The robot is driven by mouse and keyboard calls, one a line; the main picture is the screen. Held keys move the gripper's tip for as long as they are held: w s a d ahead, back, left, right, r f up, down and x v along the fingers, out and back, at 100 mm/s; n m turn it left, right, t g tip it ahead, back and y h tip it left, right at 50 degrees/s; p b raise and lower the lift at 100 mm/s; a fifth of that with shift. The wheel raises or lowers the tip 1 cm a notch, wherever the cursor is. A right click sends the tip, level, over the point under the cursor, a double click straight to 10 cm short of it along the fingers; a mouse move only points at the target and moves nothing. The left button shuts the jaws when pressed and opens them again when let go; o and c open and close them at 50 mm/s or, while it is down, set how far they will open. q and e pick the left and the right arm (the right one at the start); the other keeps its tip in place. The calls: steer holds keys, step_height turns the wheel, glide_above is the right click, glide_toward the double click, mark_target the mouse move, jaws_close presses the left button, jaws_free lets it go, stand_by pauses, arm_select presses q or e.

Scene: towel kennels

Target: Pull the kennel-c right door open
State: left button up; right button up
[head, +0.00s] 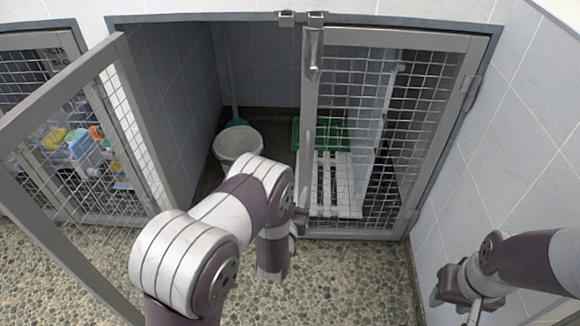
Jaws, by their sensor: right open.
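The kennel-c right door (440,140), a grey frame with wire mesh, stands closed or nearly so across the right half of the opening, with hinges on its right side. A metal latch bar (313,50) runs down its left edge. My right gripper (468,306) is open and empty at the lower right, by the tiled wall, apart from the door.
The left door (150,130) stands swung out to the left. Inside are a white bucket (238,143), a white slatted rack (335,185) and a green tray (320,130). The tiled wall (530,130) bounds the right side. Speckled floor (350,285) is clear in front.

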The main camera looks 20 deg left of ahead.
mark_target(307, 155)
arm_select(q)
steer(key=shift+t, duration=0.3)
steer(key=w+b, duration=0.1)
steer(key=w, duration=0.3)
steer(key=w+b, duration=0.2)
steer(key=w, duration=0.2)
steer(key=w+a+r+b, duration=0.1)
steer(key=w, duration=0.3)
steer(key=shift+b, duration=0.4)
steer(key=shift+w+r, duration=0.1)
steer(key=shift+w, duration=0.3)
jaws_close()
